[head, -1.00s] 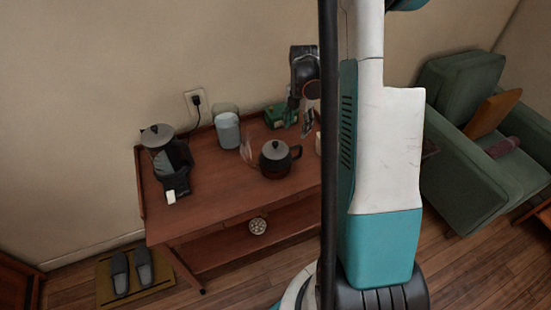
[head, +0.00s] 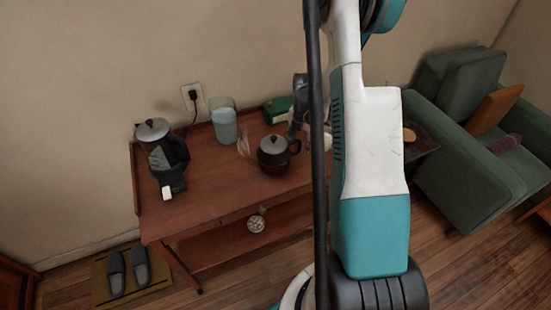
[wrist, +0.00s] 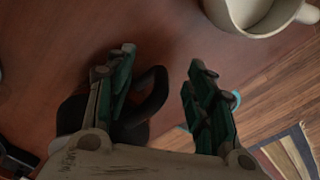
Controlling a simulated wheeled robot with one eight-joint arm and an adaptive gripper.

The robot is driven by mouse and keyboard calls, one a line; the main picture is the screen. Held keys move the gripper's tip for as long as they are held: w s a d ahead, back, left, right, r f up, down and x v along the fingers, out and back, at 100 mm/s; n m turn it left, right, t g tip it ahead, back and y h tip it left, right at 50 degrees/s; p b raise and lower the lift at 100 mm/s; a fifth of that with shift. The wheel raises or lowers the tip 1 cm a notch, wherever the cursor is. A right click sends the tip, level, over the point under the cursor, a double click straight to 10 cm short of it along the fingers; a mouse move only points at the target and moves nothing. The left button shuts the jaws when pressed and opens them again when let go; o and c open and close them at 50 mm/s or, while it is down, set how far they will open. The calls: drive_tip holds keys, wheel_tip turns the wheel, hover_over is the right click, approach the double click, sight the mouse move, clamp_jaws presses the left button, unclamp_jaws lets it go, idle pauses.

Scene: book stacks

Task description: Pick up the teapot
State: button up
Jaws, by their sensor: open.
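The teapot (head: 273,152) is dark with a grey lid and stands upright on the wooden table, with its handle on the right. In the wrist view its black handle (wrist: 158,92) lies between my open fingers, nearer the left finger. Part of its dark body (wrist: 72,115) shows behind the left finger. My gripper (wrist: 163,58) is open and holds nothing. In the head view my gripper is low at the teapot's right side, partly hidden by my arm. I cannot tell whether a finger touches the handle.
A white mug (wrist: 250,14) stands near the gripper. A coffee maker (head: 160,150), a clear jar (head: 225,122) and a green box (head: 277,110) share the table (head: 215,180). A green armchair (head: 465,130) stands at the right. Slippers (head: 128,270) lie on the floor.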

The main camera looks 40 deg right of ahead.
drive_tip(key=f, duration=0.1)
drive_tip(key=f+b, duration=0.1)
drive_tip(key=f, duration=0.2)
drive_tip(key=shift+w+a+f+b, duration=0.2)
drive_tip(key=shift+a+f+b, duration=0.1)
drive_tip(key=shift+b, duration=0.1)
drive_tip(key=shift+r, duration=0.15)
clamp_jaws()
